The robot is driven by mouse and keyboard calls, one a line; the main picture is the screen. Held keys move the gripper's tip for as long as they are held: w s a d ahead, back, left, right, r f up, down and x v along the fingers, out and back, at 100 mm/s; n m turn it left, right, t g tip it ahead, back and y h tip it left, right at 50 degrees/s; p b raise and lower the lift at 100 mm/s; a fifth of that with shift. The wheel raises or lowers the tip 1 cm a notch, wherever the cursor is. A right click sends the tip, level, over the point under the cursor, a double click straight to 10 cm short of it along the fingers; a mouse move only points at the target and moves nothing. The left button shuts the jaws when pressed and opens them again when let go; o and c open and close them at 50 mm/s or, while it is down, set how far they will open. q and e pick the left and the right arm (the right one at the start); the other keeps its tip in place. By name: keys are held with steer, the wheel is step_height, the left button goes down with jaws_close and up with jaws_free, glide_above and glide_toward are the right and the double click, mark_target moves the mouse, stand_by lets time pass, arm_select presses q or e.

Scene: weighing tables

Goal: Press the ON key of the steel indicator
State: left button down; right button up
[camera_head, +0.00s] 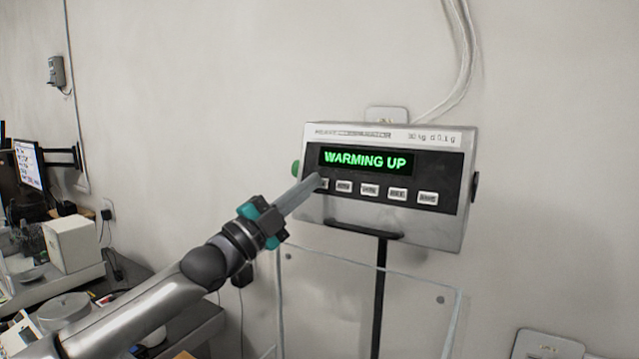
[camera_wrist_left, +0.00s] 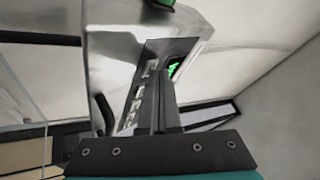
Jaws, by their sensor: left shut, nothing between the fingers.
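The steel indicator (camera_head: 455,225) stands on a black post in front of the wall. Its display (camera_head: 366,161) is lit green and reads "WARMING UP". A row of several white keys runs below the display. The leftmost key (camera_head: 325,184) is partly hidden behind my left gripper (camera_head: 316,181), so its label cannot be read. My left gripper is shut and empty, its tips at or very near that key; contact cannot be told. In the left wrist view the shut fingers (camera_wrist_left: 158,100) point at the indicator's face (camera_wrist_left: 118,75). My right gripper is not in view.
A clear panelled enclosure (camera_head: 370,300) stands below the indicator. A cable rises up the wall behind it. At the left are a bench with a white box (camera_head: 73,244) and a lit monitor (camera_head: 29,166). The wall area right of the indicator is free.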

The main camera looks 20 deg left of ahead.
arm_select(q)
steer(key=shift+s, duration=0.1)
steer(key=shift+s+a+r, duration=0.1)
steer(key=shift+s+r, duration=0.05)
steer(key=shift+s, duration=0.5)
steer(key=s, duration=0.1)
steer(key=s+r, duration=0.1)
steer(key=s, duration=0.2)
steer(key=shift+s+a+r+b, duration=0.2)
steer(key=shift+s+a+b, duration=0.15)
steer(key=shift+b, duration=0.05)
stand_by(0.6)
